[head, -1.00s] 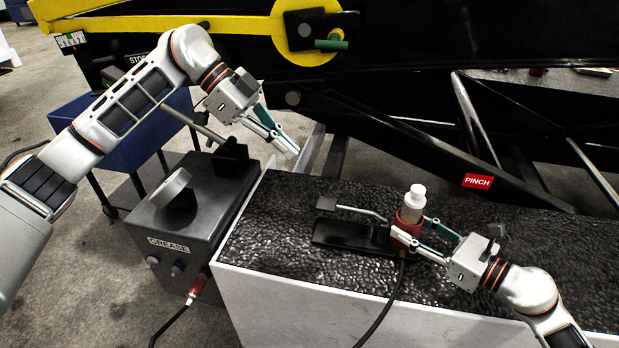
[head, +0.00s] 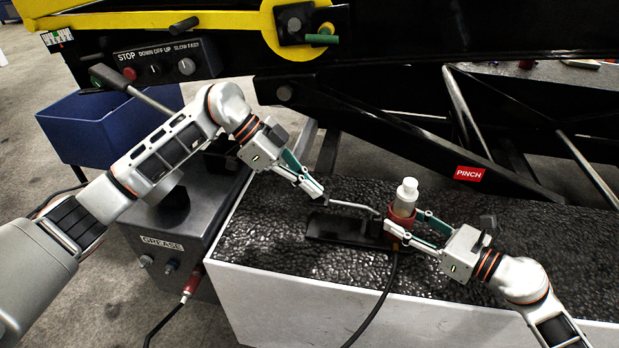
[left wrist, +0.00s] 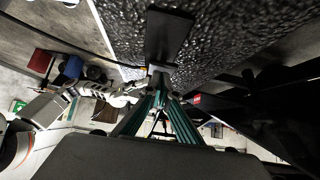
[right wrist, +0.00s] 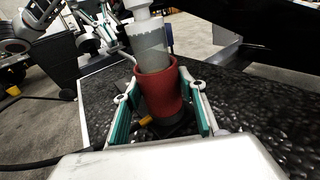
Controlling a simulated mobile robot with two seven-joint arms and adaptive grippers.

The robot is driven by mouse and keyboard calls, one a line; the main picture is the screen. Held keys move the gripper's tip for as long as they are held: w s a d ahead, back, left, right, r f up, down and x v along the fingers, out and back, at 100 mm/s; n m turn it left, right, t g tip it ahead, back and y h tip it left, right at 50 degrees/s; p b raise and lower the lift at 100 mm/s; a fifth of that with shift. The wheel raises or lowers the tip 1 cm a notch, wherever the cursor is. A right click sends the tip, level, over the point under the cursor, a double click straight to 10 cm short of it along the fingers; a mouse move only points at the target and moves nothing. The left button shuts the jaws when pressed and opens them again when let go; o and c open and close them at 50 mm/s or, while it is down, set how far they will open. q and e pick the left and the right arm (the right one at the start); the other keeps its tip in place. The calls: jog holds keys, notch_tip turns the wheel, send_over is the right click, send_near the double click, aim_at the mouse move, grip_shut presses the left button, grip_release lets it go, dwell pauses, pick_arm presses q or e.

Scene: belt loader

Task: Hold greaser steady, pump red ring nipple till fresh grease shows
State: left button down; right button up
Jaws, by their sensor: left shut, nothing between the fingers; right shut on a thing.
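The greaser stands on the dark textured top of a white block, with a red sleeve (head: 393,229), a pale cartridge (head: 405,197), a black base plate (head: 340,231) and a grey lever (head: 352,206). My right gripper (head: 403,231) is shut on the red sleeve; in the right wrist view its fingers flank the sleeve (right wrist: 158,92), which stands roughly upright. My left gripper (head: 320,192) is shut and empty, its tips at the lever's outer end, hiding the pad there. I cannot tell whether they touch. No red ring nipple or fresh grease can be made out.
A grey box marked GREASE (head: 165,243) stands left of the block, with a red hose fitting (head: 192,283). A black hose (head: 378,305) runs from the greaser over the block's front edge. The loader's black frame with a PINCH label (head: 469,174) is behind.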

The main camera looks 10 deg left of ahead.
dwell(0.3)
pick_arm(q)
jog(key=f+h, duration=0.1)
jog(key=f, duration=0.1)
jog(key=f+h, duration=0.1)
jog(key=f, duration=0.1)
jog(key=a+f+h, duration=0.1)
jog(key=f, duration=0.1)
jog(key=shift+f, duration=0.4)
pick_arm(e)
jog(key=shift+r, duration=0.1)
pick_arm(q)
jog(key=shift+a+f, duration=0.1)
jog(key=d+r+v, duration=0.1)
jog(key=r+v, duration=0.1)
jog(key=v, duration=1.1)
jog(key=shift+r, duration=0.25)
jog(key=shift+d, duration=0.1)
